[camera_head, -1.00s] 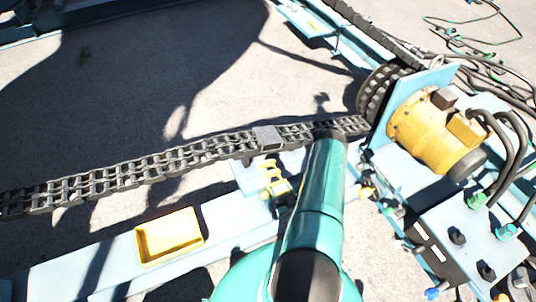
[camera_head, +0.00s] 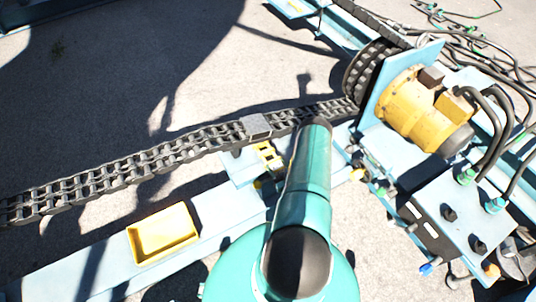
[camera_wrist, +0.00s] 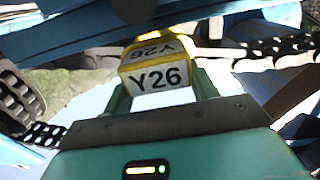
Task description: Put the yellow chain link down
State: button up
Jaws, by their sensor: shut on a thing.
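My gripper (camera_wrist: 160,88) shows in the wrist view, its two fingers shut on the sides of the yellow chain link (camera_wrist: 160,50). The link has a white face marked Y26, and the same mark shows on its upper side. In the head view my teal arm hides the gripper. Yellow parts (camera_head: 268,155) show just left of the arm, by the chain; I cannot tell whether any of them is the held link. Whether the link touches anything beneath it cannot be told.
A dark chain (camera_head: 120,170) runs across to a sprocket (camera_head: 365,72) beside a yellow motor (camera_head: 418,110). A grey block (camera_head: 257,125) sits on the chain. An empty yellow tray (camera_head: 135,246) rests on the pale blue beam (camera_head: 75,272). Hoses and fittings crowd the right.

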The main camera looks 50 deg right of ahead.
aim_at(269, 155)
jog(key=x, duration=0.7)
jog(key=shift+w, duration=0.15)
jog(key=shift+w+f, duration=0.2)
jog(key=shift+f, duration=0.15)
jog(key=shift+f, duration=0.35)
jog(key=o, duration=1.3)
jog(key=shift+r, duration=0.2)
jog(key=v, duration=1.2)
jog(key=shift+d+r, duration=0.1)
jog(key=shift+r, duration=0.1)
